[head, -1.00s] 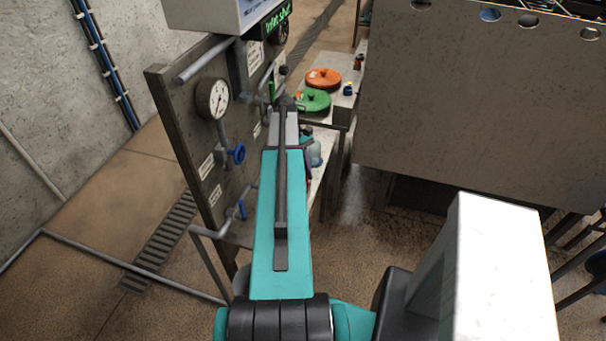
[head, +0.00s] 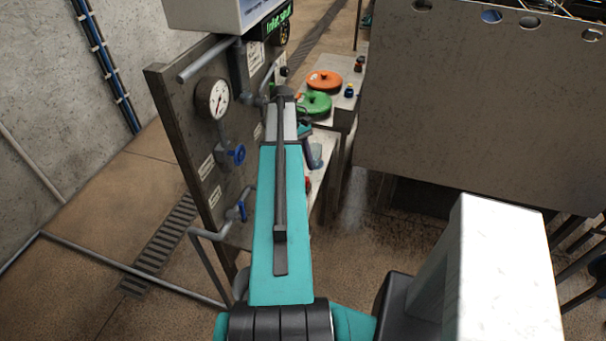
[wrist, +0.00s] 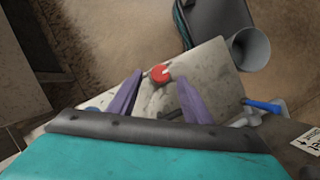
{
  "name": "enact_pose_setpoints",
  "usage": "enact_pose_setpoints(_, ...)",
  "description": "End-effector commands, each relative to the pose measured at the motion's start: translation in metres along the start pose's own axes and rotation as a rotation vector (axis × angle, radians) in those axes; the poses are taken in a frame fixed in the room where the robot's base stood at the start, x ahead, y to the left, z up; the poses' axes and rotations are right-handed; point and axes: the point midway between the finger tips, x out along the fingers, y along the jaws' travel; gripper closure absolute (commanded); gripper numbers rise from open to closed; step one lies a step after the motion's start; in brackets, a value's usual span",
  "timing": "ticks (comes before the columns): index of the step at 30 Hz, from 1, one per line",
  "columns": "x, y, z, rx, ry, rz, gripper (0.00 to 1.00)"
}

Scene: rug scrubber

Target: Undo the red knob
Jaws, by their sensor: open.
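The red knob (wrist: 160,73) shows in the wrist view, near the tips of my gripper's fingers and roughly between them. A light streak marks its top. In the head view a small bit of red (head: 308,185) shows at the right edge of my arm, low over the pale bench; most of it is hidden. My gripper (wrist: 156,76) has two purple fingers standing apart, with nothing held between them. I cannot tell whether a fingertip touches the knob.
A panel with a gauge (head: 212,99) and blue valve handles (head: 237,154) stands left of my arm. Orange (head: 324,81) and green (head: 314,104) round lids lie on a bench beyond. A grey funnel-shaped piece (wrist: 250,50) is right of the knob. A large grey tank (head: 470,110) stands right.

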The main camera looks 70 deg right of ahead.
Motion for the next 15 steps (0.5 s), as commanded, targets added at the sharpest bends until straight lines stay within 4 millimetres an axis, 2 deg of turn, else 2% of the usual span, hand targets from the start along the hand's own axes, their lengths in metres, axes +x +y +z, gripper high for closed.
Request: enact_pose_setpoints(15,-0.059,0.001,-0.002,0.000,0.002,0.001,0.55)
